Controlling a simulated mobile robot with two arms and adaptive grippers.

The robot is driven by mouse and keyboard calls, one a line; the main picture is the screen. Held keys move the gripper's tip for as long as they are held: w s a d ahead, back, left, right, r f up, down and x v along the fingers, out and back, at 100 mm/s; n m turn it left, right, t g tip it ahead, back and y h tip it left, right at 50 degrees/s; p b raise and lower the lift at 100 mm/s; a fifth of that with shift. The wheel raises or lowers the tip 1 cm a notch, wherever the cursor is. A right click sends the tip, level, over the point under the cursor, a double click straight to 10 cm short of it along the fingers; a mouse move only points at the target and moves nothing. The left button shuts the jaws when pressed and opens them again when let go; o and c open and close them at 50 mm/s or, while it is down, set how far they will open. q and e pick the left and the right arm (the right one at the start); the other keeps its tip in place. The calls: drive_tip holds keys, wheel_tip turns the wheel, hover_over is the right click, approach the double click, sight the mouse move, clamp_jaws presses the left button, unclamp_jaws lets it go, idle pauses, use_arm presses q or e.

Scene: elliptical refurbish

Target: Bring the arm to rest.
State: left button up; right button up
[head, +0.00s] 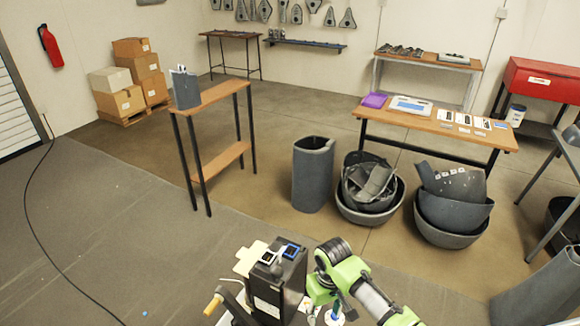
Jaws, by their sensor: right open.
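My right arm, green and black, comes in at the bottom centre-right of the head view. It is bent, with its wrist hanging down near the lower edge. My right gripper (325,313) is open; its fingers are small here and partly cut off by the bottom edge. I cannot make out anything held in it. It is just right of a dark upright box (279,287) with small framed devices on top. My left gripper and left arm do not show.
A narrow wooden shelf table (212,94) bears a dark bin (186,90). A grey cylinder (313,175) and stacked bowls (452,212) stand near a workbench (430,124). A black cable (40,235) crosses the open floor at left. Boxes (120,103) sit by the back wall.

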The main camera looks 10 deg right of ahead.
drive_tip(key=s+d+f+b, duration=0.1)
drive_tip(key=s+f, duration=0.4)
drive_tip(key=f, duration=0.3)
drive_tip(key=s+d+f+m+b, duration=0.15)
drive_tip(key=s+f, duration=0.25)
drive_tip(key=f, duration=0.4)
drive_tip(key=s+d+f+b, duration=0.1)
drive_tip(key=s+d+f, duration=0.1)
drive_tip(key=s+f, duration=0.5)
drive_tip(key=s+d+f, duration=0.1)
drive_tip(key=s+f, duration=0.4)
drive_tip(key=s, duration=0.4)
drive_tip(key=s+d+f+b, duration=0.1)
drive_tip(key=s+d+f, duration=0.1)
drive_tip(key=s+f, duration=0.4)
drive_tip(key=s+d+f+t+b, duration=0.1)
drive_tip(key=s+f, duration=0.4)
drive_tip(key=s, duration=0.7)
drive_tip(key=shift+s+d+f+n, duration=0.15)
drive_tip(key=shift+s+f+n, duration=0.05)
drive_tip(key=shift+f+n, duration=0.15)
drive_tip(key=shift+w, duration=0.1)
